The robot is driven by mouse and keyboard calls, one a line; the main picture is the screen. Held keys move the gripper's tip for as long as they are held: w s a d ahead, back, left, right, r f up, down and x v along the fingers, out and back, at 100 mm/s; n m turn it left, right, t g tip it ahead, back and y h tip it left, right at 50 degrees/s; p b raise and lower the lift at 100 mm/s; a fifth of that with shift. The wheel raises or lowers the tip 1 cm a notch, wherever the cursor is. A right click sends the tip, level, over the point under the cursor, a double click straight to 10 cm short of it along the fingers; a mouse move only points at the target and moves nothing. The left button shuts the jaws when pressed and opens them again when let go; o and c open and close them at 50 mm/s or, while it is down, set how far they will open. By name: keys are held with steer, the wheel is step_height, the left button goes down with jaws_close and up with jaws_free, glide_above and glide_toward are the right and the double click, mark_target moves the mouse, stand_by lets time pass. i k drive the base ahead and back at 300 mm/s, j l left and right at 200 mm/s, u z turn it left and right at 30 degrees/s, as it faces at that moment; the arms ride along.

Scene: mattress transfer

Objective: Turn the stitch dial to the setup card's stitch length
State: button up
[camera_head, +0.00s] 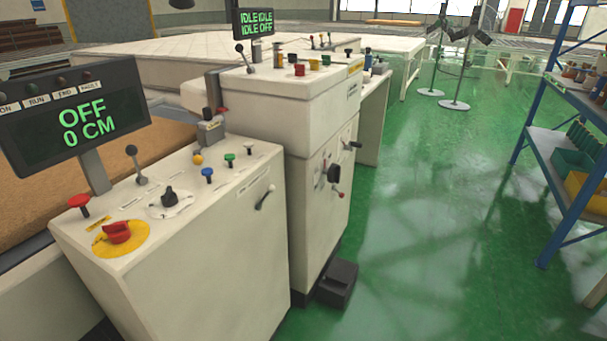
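A black dial knob (169,196) sits on a round white scale on top of the near cream console (190,270). Another dark round knob (333,173) is on the side of the taller cream machine (318,110) behind it. No lettering on either is legible, so I cannot tell which is the stitch dial. I cannot make out a setup card. The near display (75,117) reads "OFF 0 CM". The far display (254,22) reads "IDLE IDLE" and "IDLE OFF". My gripper is not in view.
The near console carries a red rotary switch (117,233) on a yellow disc, a lever (137,165) and several coloured buttons. A black pedal (337,283) lies on the floor. A blue shelf rack (545,150) stands at right. The green floor (430,230) between is clear.

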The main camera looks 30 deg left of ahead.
mark_target(293, 58)
steer(key=z, duration=1.35)
steer(key=u, duration=2.25)
steer(key=i+l, duration=0.15)
